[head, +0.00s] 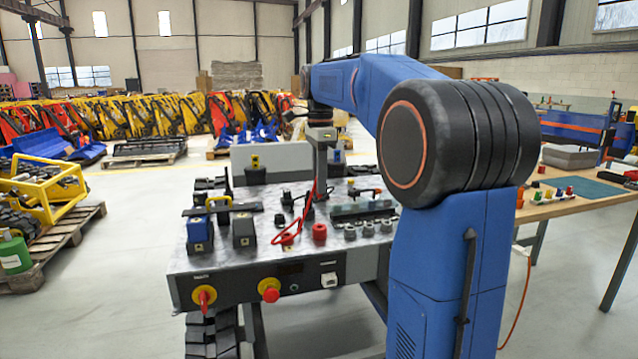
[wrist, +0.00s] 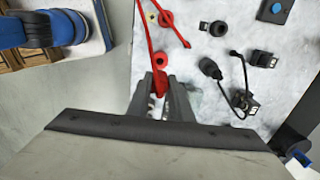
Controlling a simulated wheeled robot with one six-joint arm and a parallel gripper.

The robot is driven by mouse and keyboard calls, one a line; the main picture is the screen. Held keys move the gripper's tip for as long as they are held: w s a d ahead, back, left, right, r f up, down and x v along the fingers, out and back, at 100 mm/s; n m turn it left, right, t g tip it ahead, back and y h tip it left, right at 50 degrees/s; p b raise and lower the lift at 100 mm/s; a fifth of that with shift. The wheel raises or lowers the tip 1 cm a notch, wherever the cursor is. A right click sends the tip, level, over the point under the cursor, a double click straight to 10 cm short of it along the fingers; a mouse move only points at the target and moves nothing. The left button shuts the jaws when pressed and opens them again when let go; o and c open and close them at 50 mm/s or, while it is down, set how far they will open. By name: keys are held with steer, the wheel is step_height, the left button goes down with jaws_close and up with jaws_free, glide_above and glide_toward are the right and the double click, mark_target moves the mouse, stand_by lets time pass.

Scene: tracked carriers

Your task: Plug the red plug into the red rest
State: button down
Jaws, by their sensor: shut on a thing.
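My gripper (wrist: 165,98) is shut on the red plug (wrist: 160,83) above the bench. In the head view my gripper (head: 318,186) points down, and the plug is too small to make out clearly. A red cable runs from the plug and curves over the bench. The red rest (head: 319,232) appears to be the short red cylinder with a dark opening on the bench top. It also shows in the wrist view (wrist: 160,60), just beyond the fingertips and apart from the plug. A second red ring with a dark centre (head: 286,239) lies left of it. The plug's tip is hidden.
Several grey cylinders (head: 350,231) stand right of the red rest. Black connectors with a cable (wrist: 210,68) lie close to my gripper. Blue and black blocks (head: 199,231) stand on the bench's left. A red knob (head: 270,291) sits on the front panel.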

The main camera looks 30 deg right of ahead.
mark_target(320, 197)
steer(key=shift+f, duration=0.1)
steer(key=shift+f, duration=2.8)
steer(key=shift+f, duration=2.25)
steer(key=c, duration=1.5)
jaws_free()
step_height(320, 197, up, 17)
steer(key=shift+r, duration=0.15)
